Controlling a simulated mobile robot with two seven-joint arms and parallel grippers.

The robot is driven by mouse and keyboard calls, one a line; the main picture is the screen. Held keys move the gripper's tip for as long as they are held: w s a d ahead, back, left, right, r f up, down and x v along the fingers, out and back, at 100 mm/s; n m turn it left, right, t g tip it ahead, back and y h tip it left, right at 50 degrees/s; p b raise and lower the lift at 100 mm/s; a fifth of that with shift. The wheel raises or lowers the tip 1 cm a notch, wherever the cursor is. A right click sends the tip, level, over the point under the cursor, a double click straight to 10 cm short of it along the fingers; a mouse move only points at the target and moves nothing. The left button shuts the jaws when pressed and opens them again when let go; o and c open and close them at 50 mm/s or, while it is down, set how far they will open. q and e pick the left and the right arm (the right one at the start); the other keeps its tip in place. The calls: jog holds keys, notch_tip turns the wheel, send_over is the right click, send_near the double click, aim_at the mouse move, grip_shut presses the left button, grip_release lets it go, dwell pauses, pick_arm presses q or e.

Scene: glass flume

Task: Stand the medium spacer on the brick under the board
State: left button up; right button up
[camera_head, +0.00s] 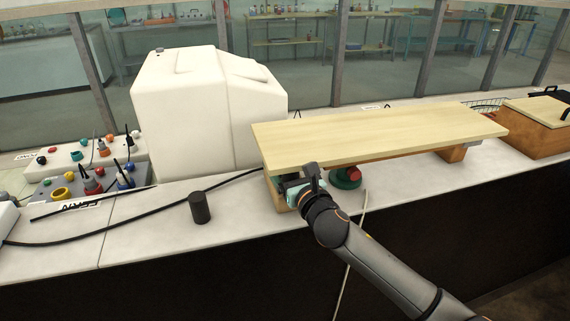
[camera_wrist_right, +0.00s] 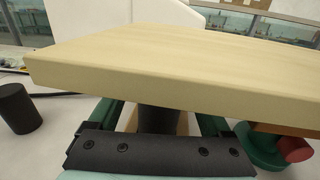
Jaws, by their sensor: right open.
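The pale wooden board (camera_head: 380,132) lies raised and roughly level above the counter. The brick (camera_head: 281,200), a tan block, is under its left end, partly hidden by my right gripper (camera_head: 290,186). In the right wrist view the board (camera_wrist_right: 170,62) crosses above my gripper (camera_wrist_right: 160,112). A dark upright cylinder (camera_wrist_right: 158,120), apparently the medium spacer, stands between the open green fingers, with tan brick (camera_wrist_right: 183,124) beside it. Its top is hidden by the board and its foot by the gripper. My left gripper is not in view.
Another dark cylinder (camera_head: 199,207) stands on the counter to the left, beside a black cable (camera_head: 120,221). A green and red round object (camera_head: 346,177) is just right of my gripper under the board. A wooden block (camera_head: 452,153) is under the board's right end. A large white block (camera_head: 205,108) stands behind.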

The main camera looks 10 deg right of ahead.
jog(key=s+d, duration=0.2)
jog(key=s, duration=1)
jog(key=s+f+m+g, duration=0.1)
jog(key=f+m, duration=0.2)
jog(key=s+f+m+g, duration=0.1)
jog(key=f+m, duration=0.2)
jog(key=s+f+m, duration=0.1)
jog(key=f+m, duration=0.2)
jog(key=shift+s+a+f+g, duration=0.15)
jog(key=shift+a+f+g, duration=0.2)
jog(key=shift+g, duration=0.05)
jog(key=s+f+m+g+p, duration=0.2)
jog(key=s+f+m+g, duration=0.3)
jog(key=s+f+m, duration=1.4)
notch_tip(320, 180, down, 2)
jog(key=m, duration=0.8)
jog(key=shift+s+d+g+h, duration=0.3)
jog(key=shift+h, duration=0.1)
